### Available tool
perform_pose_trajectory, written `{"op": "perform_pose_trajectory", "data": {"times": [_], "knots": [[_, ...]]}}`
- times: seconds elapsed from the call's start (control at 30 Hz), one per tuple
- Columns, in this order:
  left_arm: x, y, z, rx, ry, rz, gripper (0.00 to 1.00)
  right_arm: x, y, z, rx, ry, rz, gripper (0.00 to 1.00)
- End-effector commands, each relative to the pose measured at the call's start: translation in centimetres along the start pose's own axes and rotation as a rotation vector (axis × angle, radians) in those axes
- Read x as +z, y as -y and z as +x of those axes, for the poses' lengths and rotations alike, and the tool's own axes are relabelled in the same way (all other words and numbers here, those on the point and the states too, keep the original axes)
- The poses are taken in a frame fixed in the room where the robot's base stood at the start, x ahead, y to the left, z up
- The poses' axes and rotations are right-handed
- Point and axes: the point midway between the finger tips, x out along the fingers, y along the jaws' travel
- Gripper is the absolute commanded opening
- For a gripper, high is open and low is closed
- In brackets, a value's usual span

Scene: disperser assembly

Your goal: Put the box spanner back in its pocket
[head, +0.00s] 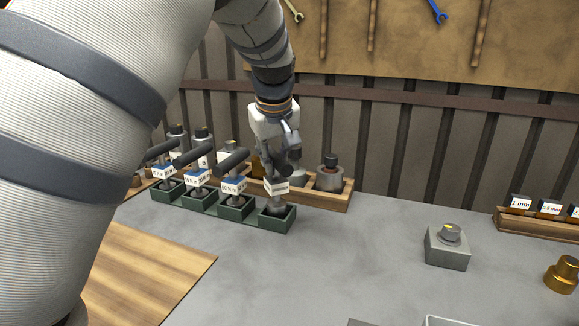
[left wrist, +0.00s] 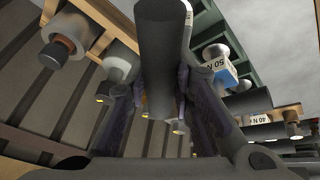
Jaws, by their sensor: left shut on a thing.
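My left gripper (head: 283,160) is over the right end of the green pocket rack (head: 277,222). It is shut on the dark handle of the box spanner, which shows between the fingers in the left wrist view (left wrist: 156,60). The held box spanner's pale label (head: 276,187) hangs just above the rightmost pocket, and its lower end appears to be at or inside that pocket; how deep it sits I cannot tell. Other spanners with dark cross handles (head: 232,162) and blue-and-white labels stand in the pockets to the left. My right gripper is not in view.
A wooden rack (head: 335,202) with grey dark-capped parts stands right behind the green rack. A wooden board (head: 150,265) lies at front left. A grey block (head: 447,248), a brass weight (head: 564,275) and a labelled wooden holder (head: 540,226) are to the right. The middle bench is clear.

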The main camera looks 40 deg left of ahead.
Motion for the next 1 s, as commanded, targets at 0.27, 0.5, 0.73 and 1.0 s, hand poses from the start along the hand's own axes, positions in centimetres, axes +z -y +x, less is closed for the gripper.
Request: {"op": "perform_pose_trajectory", "data": {"times": [0.27,0.5,0.73,1.0], "knots": [[0.7,0.2,1.4,0.005,-0.002,0.001,0.00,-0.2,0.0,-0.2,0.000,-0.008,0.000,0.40],[0.9,0.3,1.7,0.003,0.001,0.000,0.29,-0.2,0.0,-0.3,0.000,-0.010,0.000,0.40],[1.0,0.3,1.8,0.001,0.002,0.001,0.42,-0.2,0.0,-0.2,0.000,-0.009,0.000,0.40],[0.7,0.2,-0.8,0.007,-0.002,0.000,0.42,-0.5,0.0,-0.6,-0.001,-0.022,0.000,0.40]]}}
